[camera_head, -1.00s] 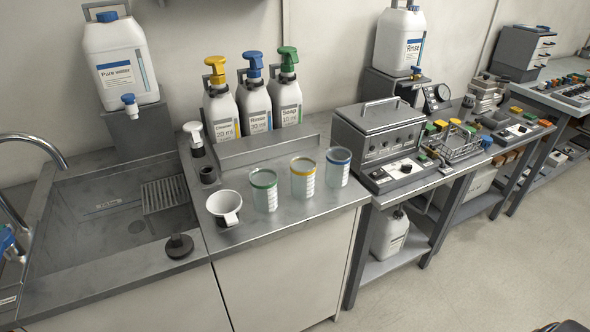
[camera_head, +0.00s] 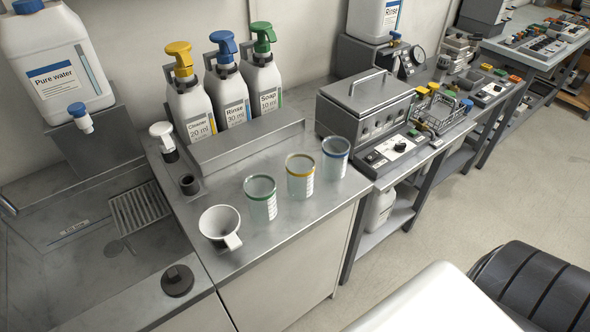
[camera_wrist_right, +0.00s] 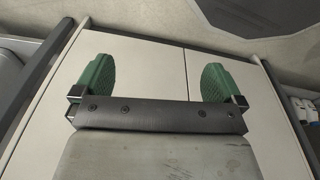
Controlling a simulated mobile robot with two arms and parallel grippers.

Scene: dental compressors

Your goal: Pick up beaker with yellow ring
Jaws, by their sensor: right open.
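The beaker with a yellow ring (camera_head: 300,177) stands upright on the metal counter (camera_head: 290,222) in the head view. It is between the green-ringed beaker (camera_head: 261,200) on its left and the blue-ringed beaker (camera_head: 335,160) on its right. My right gripper (camera_wrist_right: 158,82) shows in the right wrist view with its two green fingers wide apart and nothing between them. Pale cabinet doors (camera_wrist_right: 142,70) lie beyond it. No beaker shows in the wrist view. My left gripper is not in view.
A white funnel-like cup (camera_head: 220,225) stands left of the beakers. Pump bottles with yellow (camera_head: 187,100), blue (camera_head: 226,90) and green (camera_head: 262,80) tops stand behind a raised ledge. A metal box device (camera_head: 365,105) is at the right. The counter's front strip is clear.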

